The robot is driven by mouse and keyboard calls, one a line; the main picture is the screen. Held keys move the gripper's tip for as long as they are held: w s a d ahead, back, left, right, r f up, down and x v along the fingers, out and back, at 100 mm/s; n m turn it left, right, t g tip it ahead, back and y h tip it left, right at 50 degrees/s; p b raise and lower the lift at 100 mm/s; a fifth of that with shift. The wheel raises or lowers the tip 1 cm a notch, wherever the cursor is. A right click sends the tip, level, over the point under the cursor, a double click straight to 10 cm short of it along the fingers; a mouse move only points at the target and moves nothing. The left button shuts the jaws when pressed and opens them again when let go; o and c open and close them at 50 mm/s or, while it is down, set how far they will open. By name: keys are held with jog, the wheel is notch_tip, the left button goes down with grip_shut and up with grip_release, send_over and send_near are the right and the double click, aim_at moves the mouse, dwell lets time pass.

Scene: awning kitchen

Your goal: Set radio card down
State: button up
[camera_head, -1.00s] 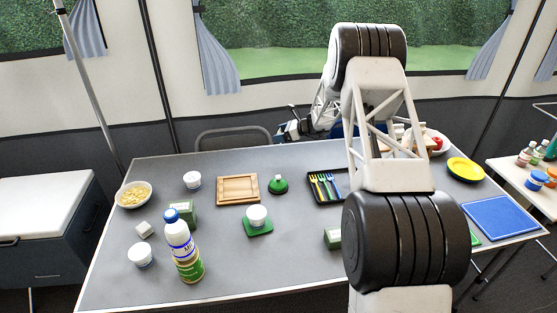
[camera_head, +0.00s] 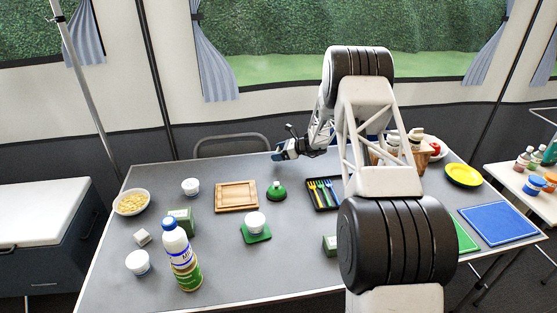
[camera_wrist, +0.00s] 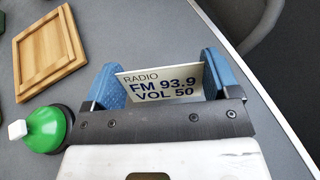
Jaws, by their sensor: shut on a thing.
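The radio card (camera_wrist: 160,84) is a small white card printed "RADIO FM 93.9 VOL 50" in the wrist view. My gripper (camera_wrist: 160,82) is shut on it, with a blue finger at each side of the card. In the head view my gripper (camera_head: 283,151) is at the table's far edge, behind and right of the green bell-shaped item. The card is too small to make out there. I cannot tell whether it touches the grey table (camera_head: 215,279).
A green bell-shaped item (camera_head: 276,192) with a white knob and a wooden board (camera_head: 237,197) are near my gripper. A black cutlery tray (camera_head: 313,207) is to the right. A chair back (camera_head: 232,137) stands behind the far edge. Bare table lies around the board.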

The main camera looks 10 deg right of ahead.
jog(key=shift+f, duration=1.85)
jog(key=shift+f, duration=0.15)
jog(key=o, duration=0.8)
jog(key=shift+c, duration=0.2)
jog(key=shift+d+r, duration=0.15)
jog(key=shift+r, duration=0.05)
jog(key=v, duration=1.1)
jog(key=shift+s+d+r, duration=0.1)
jog(key=shift+s+d, duration=0.1)
jog(key=shift+d, duration=0.1)
